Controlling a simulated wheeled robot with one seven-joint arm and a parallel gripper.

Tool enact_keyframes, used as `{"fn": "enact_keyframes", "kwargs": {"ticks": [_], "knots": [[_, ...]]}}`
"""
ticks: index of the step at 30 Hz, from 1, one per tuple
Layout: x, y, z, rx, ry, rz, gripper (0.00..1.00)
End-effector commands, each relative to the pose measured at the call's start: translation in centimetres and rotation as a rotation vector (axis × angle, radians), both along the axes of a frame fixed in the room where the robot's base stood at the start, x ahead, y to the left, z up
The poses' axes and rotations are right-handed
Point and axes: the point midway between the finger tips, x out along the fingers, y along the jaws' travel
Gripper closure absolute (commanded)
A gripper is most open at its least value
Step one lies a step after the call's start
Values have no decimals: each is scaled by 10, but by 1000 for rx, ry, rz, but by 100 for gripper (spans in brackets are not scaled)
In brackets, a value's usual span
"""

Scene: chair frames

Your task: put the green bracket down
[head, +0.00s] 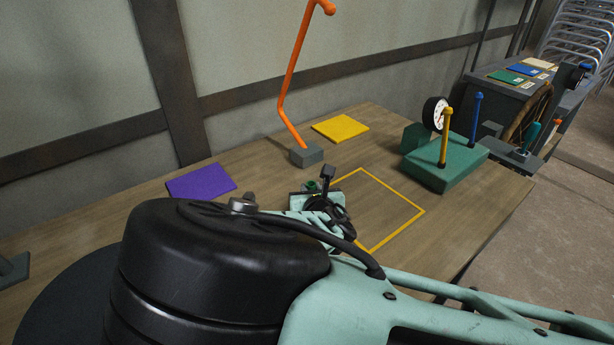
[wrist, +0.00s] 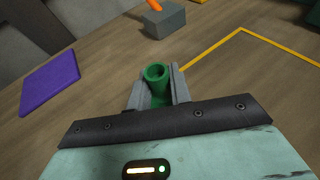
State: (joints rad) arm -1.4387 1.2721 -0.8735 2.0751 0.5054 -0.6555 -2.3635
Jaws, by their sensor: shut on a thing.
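My gripper (wrist: 158,92) is shut on the green bracket (wrist: 156,74), whose round open tube end shows between the two grey fingers in the wrist view. In the head view my gripper (head: 320,190) is above the table near the left corner of the yellow outlined square, and only a small bit of the green bracket (head: 312,185) shows there. The rest of the bracket is hidden by my gripper and wrist. I cannot tell whether it touches the table.
A purple pad (head: 201,181) lies left on the wooden table (head: 270,180). A grey block (head: 307,155) with a bent orange rod stands behind my gripper. A yellow pad (head: 340,128) lies farther back. A green box (head: 444,162) with posts stands right. The yellow outlined square (head: 424,211) looks empty.

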Motion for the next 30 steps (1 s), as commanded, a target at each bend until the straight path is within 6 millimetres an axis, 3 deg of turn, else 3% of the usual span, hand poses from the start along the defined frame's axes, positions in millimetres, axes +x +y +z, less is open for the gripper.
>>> {"fn": "enact_keyframes", "kwargs": {"ticks": [7,19,20,21,30], "knots": [[0,-1,-32,0,2,-1,100],[0,0,-39,0,0,-1,100],[0,0,-38,0,1,-1,71],[0,0,-38,0,1,-1,60],[0,0,-36,1,1,-1,58]]}}
